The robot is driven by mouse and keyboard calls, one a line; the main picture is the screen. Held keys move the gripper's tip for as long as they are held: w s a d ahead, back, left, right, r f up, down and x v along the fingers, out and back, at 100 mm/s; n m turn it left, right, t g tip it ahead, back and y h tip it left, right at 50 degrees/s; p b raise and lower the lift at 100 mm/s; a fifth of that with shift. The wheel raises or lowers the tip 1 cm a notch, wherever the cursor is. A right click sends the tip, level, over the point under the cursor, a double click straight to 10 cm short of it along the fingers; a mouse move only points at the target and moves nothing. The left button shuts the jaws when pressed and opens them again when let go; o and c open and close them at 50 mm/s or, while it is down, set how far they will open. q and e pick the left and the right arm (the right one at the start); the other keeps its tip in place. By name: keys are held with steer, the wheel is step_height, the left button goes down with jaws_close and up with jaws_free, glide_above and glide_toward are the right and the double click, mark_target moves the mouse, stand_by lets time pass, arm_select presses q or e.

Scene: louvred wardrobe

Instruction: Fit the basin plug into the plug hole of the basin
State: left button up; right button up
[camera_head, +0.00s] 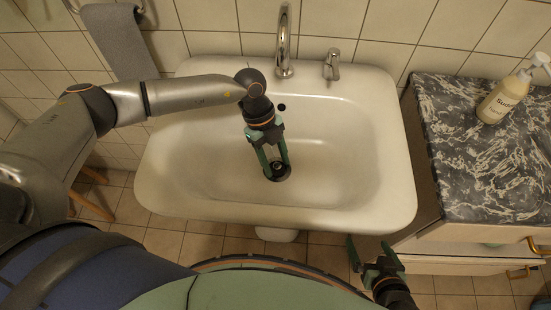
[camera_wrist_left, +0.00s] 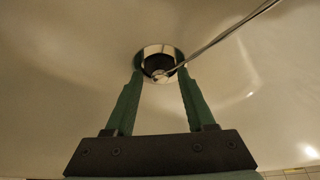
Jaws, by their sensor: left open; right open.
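The white basin (camera_head: 350,170) fills the middle of the head view. My left gripper (camera_head: 278,171) points down into it, its open fingers on either side of the plug hole (camera_head: 285,178). In the left wrist view a chrome ring (camera_wrist_left: 152,49) lies between the fingertips. A dark round piece inside it, apparently the basin plug (camera_wrist_left: 154,65), has a small grey centre. A thin metal line runs from there to the upper right. I cannot tell whether the plug sits fully down. My right gripper (camera_head: 371,251) is open and empty in front of the basin.
A tap (camera_head: 284,45) and a small lever (camera_head: 331,66) stand at the basin's back rim. A marble-topped cabinet (camera_head: 470,150) with a soap bottle (camera_head: 505,98) is at the right. A grey towel (camera_head: 118,42) hangs at the back left.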

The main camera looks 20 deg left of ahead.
arm_select(q)
steer(key=shift+r, duration=0.1)
steer(key=v, duration=1.2)
steer(key=shift+p, duration=0.4)
steer(key=shift+d+r, duration=0.1)
